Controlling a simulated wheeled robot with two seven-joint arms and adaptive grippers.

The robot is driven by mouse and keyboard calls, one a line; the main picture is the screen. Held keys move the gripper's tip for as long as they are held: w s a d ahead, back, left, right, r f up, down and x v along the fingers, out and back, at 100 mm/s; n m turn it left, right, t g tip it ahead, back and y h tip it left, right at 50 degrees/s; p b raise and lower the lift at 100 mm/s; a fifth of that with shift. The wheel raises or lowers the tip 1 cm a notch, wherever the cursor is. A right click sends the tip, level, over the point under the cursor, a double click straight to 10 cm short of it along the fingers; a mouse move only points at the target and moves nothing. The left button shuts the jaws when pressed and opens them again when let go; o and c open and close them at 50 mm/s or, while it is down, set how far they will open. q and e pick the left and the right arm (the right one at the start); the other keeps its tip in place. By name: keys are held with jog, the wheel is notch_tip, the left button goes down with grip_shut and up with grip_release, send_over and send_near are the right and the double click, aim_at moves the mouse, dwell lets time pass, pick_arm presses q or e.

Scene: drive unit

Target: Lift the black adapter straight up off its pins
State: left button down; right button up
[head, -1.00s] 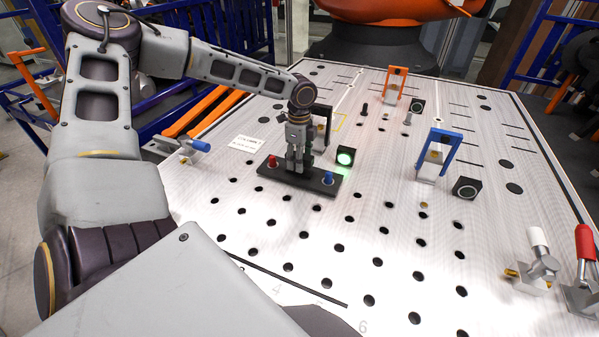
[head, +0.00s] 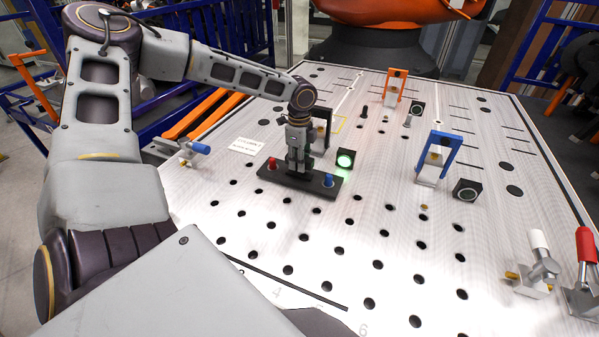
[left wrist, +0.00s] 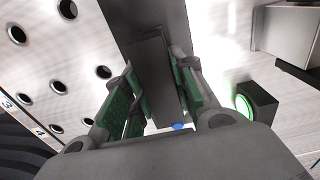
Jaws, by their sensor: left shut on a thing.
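The black adapter (head: 313,183) is a long flat bar with a red knob (head: 272,163) at its left end and a blue knob (head: 329,179) at its right end. It looks level, at or very near the perforated plate; I cannot tell whether there is a gap beneath it. My left gripper (head: 297,164) points down and is shut on its middle. In the left wrist view the green-padded fingers (left wrist: 158,85) stand on both sides of a dark block on the adapter (left wrist: 150,22). The pins are hidden. My right gripper is not in view.
A black box with a lit green lamp (head: 345,158) stands close to the adapter's right. A black frame (head: 322,118) is behind the gripper. A blue frame (head: 438,155) and an orange frame (head: 395,86) stand farther right. Toggle clamps (head: 540,265) are at the right front.

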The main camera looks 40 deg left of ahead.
pick_arm(q)
jog(key=shift+w+r, duration=0.1)
jog(key=shift+r, duration=0.2)
jog(key=shift+r+b, duration=0.45)
jog(key=shift+r, duration=4.6)
